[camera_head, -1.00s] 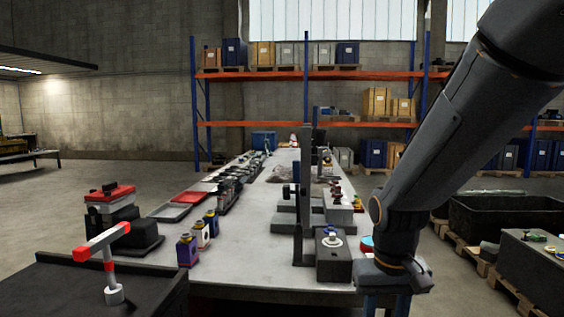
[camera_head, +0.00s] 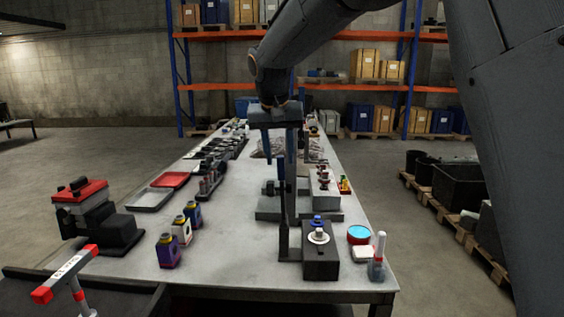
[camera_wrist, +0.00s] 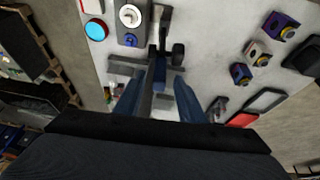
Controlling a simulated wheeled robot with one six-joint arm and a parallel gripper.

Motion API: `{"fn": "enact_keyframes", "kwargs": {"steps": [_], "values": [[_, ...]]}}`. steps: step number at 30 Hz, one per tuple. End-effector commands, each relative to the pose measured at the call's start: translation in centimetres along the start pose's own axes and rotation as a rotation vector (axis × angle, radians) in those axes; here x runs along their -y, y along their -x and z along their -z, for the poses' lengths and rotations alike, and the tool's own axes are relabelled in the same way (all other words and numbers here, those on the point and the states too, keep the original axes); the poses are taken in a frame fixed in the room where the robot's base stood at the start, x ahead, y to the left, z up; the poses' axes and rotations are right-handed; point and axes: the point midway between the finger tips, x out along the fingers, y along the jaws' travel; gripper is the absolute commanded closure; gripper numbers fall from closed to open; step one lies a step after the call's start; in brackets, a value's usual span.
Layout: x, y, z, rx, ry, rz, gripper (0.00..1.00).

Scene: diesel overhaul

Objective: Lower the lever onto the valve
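The valve (camera_head: 318,237) is a pale round piece on top of a dark block (camera_head: 321,264) near the table's front edge. The same valve shows in the wrist view (camera_wrist: 130,16). My gripper (camera_head: 279,158) points down above the lever's top. In the wrist view its two blue fingers are apart, and the bluish lever top (camera_wrist: 159,75) lies in line with the gap. I cannot tell whether it is inside the gap or below it.
A turquoise-topped round tin (camera_head: 359,235) and a white-and-red bottle (camera_head: 377,259) stand right of the block. Purple and white bottles (camera_head: 181,229) stand to the left. Grey fixtures (camera_head: 326,204) stand behind the block.

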Motion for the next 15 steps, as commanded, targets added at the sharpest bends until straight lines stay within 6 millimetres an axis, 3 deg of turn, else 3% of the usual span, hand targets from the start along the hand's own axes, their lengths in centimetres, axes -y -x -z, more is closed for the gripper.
{"fn": "enact_keyframes", "kwargs": {"steps": [6,15], "values": [[-0.1,-2.9,0.0,0.002,-0.002,-0.001,0.64],[-0.3,-4.1,0.0,0.0,-0.004,-0.001,0.64]]}}
